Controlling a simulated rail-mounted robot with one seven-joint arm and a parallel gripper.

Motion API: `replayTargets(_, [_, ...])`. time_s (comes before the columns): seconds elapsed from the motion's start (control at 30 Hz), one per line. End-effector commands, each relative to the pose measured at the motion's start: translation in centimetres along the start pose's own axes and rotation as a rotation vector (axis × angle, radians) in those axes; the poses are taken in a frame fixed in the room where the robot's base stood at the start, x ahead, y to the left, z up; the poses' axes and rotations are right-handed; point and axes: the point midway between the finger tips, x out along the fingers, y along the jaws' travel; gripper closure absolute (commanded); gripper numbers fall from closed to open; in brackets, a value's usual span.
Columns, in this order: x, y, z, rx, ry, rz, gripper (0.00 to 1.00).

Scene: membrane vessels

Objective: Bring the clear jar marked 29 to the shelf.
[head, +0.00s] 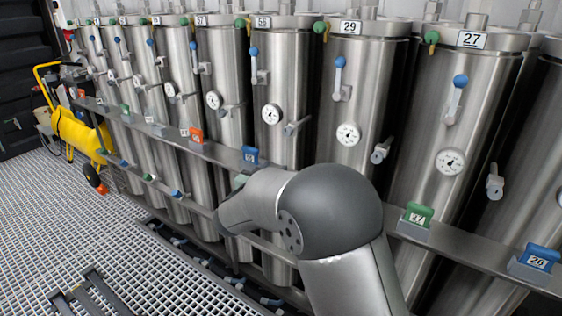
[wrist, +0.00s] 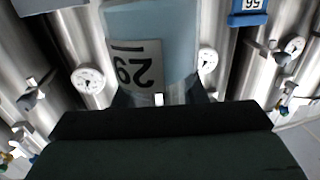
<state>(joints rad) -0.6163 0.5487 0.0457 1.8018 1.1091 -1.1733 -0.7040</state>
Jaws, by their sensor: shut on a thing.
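The clear jar marked 29 (wrist: 180,35) is large in the upper middle of the wrist view, pale bluish, with its white label upside down in the picture. My gripper (wrist: 158,98) is shut on it, with the dark fingers at its near end. The shelf (head: 470,252) is a narrow grey ledge running along the front of the steel vessels. A piece of it shows at the top left of the wrist view (wrist: 40,5). I cannot tell whether the jar touches the shelf.
Coloured numbered blocks stand on the shelf: green 27 (head: 418,215), blue 26 (head: 540,259), a blue one (head: 250,155) and an orange one (head: 196,135). Blue 56 (wrist: 248,10) is beside the jar. Gauges and valves stick out from the vessels. A yellow cart (head: 80,135) stands far left.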

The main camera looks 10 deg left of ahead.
Motion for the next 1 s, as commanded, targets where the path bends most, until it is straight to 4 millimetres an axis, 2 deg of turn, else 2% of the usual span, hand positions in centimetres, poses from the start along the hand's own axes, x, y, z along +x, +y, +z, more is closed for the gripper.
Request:
replayTargets(0.2, [-1.2,0.0,0.0,0.000,0.000,0.000,0.88])
replayTargets(0.57, [-1.2,0.0,-0.1,0.000,0.000,0.000,0.88])
replayTargets(1.0, [-1.3,0.0,-1.3,0.000,0.000,0.000,0.88])
